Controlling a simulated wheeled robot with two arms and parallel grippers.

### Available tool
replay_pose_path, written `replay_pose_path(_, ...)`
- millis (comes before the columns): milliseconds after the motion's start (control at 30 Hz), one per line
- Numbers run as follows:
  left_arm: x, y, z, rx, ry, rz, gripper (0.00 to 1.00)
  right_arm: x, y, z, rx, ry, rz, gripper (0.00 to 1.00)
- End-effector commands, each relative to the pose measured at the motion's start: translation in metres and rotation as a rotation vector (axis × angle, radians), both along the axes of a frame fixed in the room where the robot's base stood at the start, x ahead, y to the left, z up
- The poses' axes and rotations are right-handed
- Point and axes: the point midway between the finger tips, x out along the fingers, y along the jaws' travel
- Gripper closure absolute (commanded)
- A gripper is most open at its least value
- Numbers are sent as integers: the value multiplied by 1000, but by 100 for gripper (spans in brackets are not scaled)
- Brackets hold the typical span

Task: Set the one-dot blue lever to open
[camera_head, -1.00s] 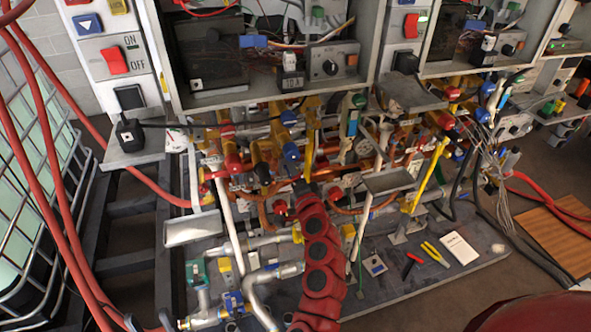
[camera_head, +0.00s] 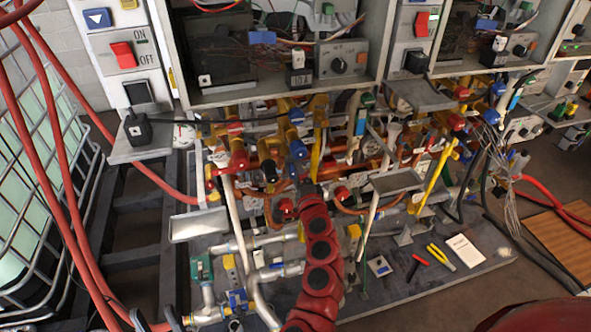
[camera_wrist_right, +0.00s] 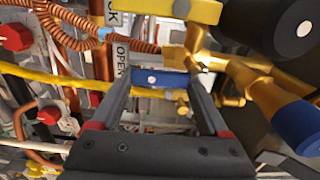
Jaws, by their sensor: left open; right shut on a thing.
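The blue lever (camera_wrist_right: 163,79) with one white dot sits between the fingertips of my right gripper (camera_wrist_right: 158,76) in the right wrist view. The gripper is shut on it, with a finger at each end of the visible blue part. A white tag reading OPEN (camera_wrist_right: 121,62) is just left of the lever, beside the left finger in that view. In the head view my red right arm reaches up from the bottom centre into the pipes. Its gripper and the held lever are too small and crowded to make out there.
In the right wrist view a yellow handle (camera_wrist_right: 182,10) is above, brass fittings (camera_wrist_right: 240,78) and a black cylinder (camera_wrist_right: 280,22) are right. In the head view, grey trays (camera_head: 198,225) and (camera_head: 397,182) stick out among pipes. Pliers (camera_head: 441,256) lie on the base board.

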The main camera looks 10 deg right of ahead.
Motion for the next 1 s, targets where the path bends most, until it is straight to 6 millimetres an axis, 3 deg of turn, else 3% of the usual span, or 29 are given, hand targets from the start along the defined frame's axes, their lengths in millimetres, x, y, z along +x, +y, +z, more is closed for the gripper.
replay_pose_path(33,0,0,0,0,0,0,50,0,0,-1,-1,2,0,100)
replay_pose_path(67,0,0,0,0,0,0,50,0,0,-1,-1,2,0,16)
replay_pose_path(167,0,0,0,0,0,0,50,0,0,-1,-1,2,1,0)
replay_pose_path(567,0,0,-3,0,0,0,50,-9,1,-1,0,0,2,0)
replay_pose_path(1000,0,0,-14,0,0,0,50,-82,-1,-2,0,1,2,0)
